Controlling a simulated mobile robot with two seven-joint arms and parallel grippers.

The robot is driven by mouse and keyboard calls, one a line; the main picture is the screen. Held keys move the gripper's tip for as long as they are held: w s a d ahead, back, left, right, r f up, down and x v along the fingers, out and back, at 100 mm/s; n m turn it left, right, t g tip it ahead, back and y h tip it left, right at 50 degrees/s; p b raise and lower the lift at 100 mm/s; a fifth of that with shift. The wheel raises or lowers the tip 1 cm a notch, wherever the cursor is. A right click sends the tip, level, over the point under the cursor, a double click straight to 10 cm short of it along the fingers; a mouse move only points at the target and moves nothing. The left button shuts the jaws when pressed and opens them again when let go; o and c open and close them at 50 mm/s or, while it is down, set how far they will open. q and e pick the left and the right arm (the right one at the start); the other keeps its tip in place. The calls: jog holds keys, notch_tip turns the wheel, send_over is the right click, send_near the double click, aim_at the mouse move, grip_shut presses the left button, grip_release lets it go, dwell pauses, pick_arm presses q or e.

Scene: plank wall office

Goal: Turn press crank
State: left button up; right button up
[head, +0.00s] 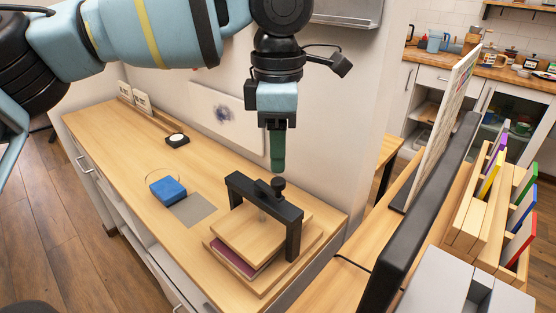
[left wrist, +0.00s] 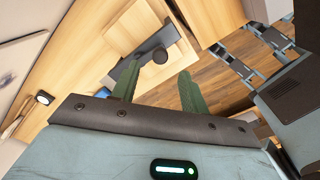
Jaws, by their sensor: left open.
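The book press has a black bridge frame (head: 245,193) over wooden boards (head: 255,236), with a purple layer under the upper board. Its crank is a dark knob (head: 279,187) on top of the frame. In the left wrist view the knob (left wrist: 160,56) shows just beyond and between the two green fingers. My left gripper (head: 278,167) points down directly above the knob, and its fingers look close to it. The left wrist view shows the fingers apart with nothing between them (left wrist: 158,90). I cannot tell whether they touch the knob. My right gripper is out of view.
A wall stands close behind the press. To the right are a dark monitor edge (head: 420,210) and a rack of coloured folders (head: 495,205).

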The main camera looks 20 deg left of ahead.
pick_arm(q)
jog(key=shift+r+p, duration=0.8)
jog(key=shift+p, duration=0.05)
jog(key=shift+r+p, duration=0.2)
jog(key=shift+p, duration=0.1)
jog(key=shift+r+p, duration=0.2)
jog(key=shift+p, duration=0.15)
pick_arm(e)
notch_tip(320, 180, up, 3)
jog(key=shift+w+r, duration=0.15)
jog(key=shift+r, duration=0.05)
pick_arm(q)
jog(key=shift+c, duration=0.2)
